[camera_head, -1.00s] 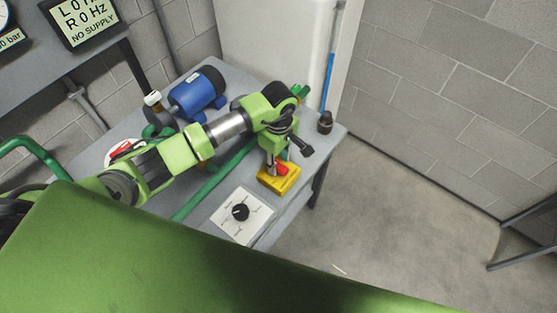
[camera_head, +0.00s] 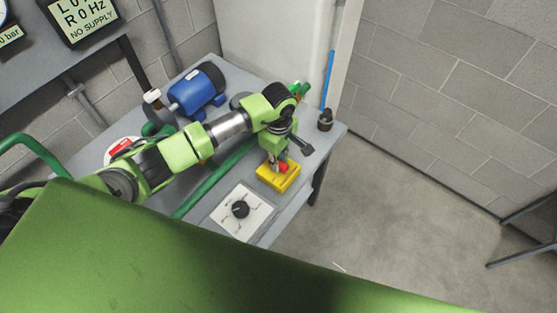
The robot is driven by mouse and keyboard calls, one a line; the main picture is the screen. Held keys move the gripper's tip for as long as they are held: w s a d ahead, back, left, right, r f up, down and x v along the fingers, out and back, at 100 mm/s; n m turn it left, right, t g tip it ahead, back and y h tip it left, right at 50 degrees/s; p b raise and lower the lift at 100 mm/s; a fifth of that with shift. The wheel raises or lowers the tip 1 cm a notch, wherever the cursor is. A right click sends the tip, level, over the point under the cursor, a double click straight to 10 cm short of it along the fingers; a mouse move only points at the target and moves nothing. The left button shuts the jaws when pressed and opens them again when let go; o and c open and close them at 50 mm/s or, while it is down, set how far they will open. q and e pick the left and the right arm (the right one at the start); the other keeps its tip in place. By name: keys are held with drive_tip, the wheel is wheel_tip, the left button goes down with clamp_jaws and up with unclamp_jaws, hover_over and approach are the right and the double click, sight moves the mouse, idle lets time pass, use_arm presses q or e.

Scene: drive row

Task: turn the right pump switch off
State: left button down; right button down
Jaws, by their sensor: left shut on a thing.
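The pump switch is a yellow box (camera_head: 279,180) with a red handle (camera_head: 284,168) on top, near the front right of the grey bench. My left gripper (camera_head: 279,163) points down over the yellow box and is shut on the red handle. The fingers and the wrist hide part of the handle, so its exact angle is hard to tell. Another red handle on a white round plate (camera_head: 121,148) sits at the left of the bench, partly behind my left arm. My right gripper does not show.
A white panel with a black knob (camera_head: 240,209) lies left of the yellow box. A blue motor (camera_head: 197,90) and green pipes stand behind my arm. A display (camera_head: 83,17) reads "R 0 Hz, NO SUPPLY".

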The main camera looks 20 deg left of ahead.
use_arm(q)
drive_tip(key=n+b, duration=0.2)
drive_tip(key=shift+f+n, duration=0.2)
drive_tip(key=shift+n, duration=0.2)
drive_tip(key=n+b, duration=0.3)
drive_tip(key=n, duration=0.2)
drive_tip(key=n+b, duration=0.1)
drive_tip(key=n, duration=0.3)
drive_tip(key=shift+r+n+b, duration=0.1)
drive_tip(key=shift+n+b, duration=0.25)
drive_tip(key=shift+n, duration=0.05)
drive_tip(key=n+b, duration=0.1)
drive_tip(key=n, duration=0.3)
drive_tip(key=shift+n, duration=0.4)
drive_tip(key=shift+r, duration=0.1)
drive_tip(key=c, duration=1.9)
unclamp_jaws()
